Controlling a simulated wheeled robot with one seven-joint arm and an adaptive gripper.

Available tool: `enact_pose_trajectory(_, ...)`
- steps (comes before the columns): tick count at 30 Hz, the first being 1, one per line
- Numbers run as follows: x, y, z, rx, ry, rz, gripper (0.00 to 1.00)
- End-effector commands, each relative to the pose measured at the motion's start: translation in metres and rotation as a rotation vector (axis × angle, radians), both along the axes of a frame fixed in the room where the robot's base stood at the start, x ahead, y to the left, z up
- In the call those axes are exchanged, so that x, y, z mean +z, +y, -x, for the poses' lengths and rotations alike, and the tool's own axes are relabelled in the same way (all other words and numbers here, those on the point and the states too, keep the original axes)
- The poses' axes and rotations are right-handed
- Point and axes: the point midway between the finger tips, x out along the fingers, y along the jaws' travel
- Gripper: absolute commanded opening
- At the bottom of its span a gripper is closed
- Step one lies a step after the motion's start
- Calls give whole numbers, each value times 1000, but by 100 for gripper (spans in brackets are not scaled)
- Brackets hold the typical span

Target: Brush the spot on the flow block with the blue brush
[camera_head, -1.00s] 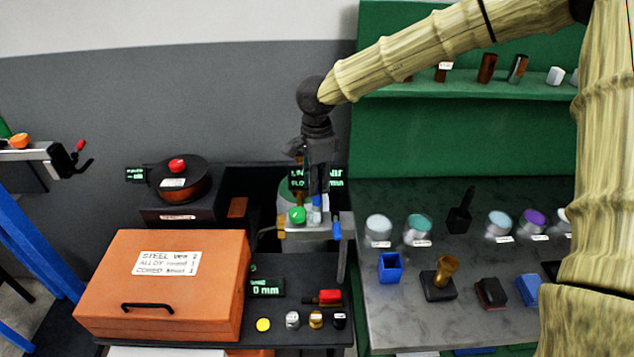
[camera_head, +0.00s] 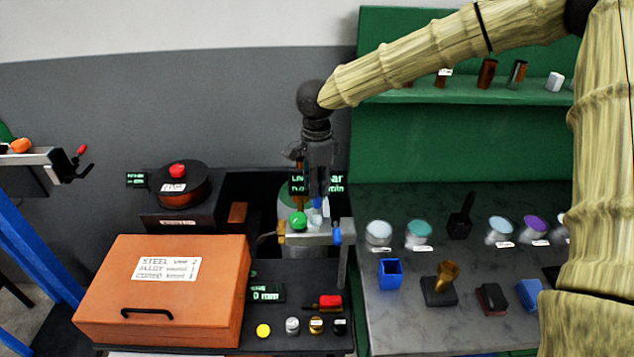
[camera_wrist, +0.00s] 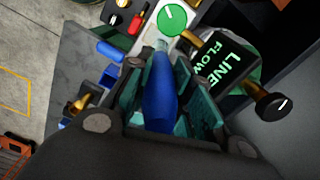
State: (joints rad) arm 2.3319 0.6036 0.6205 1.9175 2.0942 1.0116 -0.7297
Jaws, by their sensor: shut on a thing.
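My gripper (camera_head: 318,190) points down over the flow block (camera_head: 300,238) on the positioner. In the wrist view my gripper (camera_wrist: 165,100) is shut on the blue brush (camera_wrist: 160,95), with its blue handle between the teal finger pads. The brush's pale tip reaches down beside the round green part (camera_wrist: 171,20) on the block. In the head view a light blue bit of the brush (camera_head: 316,217) shows below the fingers, close to the green part (camera_head: 298,220). Whether the tip touches the block I cannot tell. The spot itself is not clearly visible.
A dark display with green text (camera_wrist: 225,62) stands close to the gripper. The orange case (camera_head: 165,310) lies at front left. Lidded jars (camera_head: 419,233), a blue cup (camera_head: 390,273) and stands fill the right bench. The green shelf (camera_head: 460,90) is behind.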

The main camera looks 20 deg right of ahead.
Motion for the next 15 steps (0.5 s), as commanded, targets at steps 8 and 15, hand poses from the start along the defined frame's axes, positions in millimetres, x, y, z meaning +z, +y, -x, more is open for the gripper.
enact_pose_trajectory(8,1,3,10,0,0,0,0)
enact_pose_trajectory(15,1,4,13,0,-1,0,0)
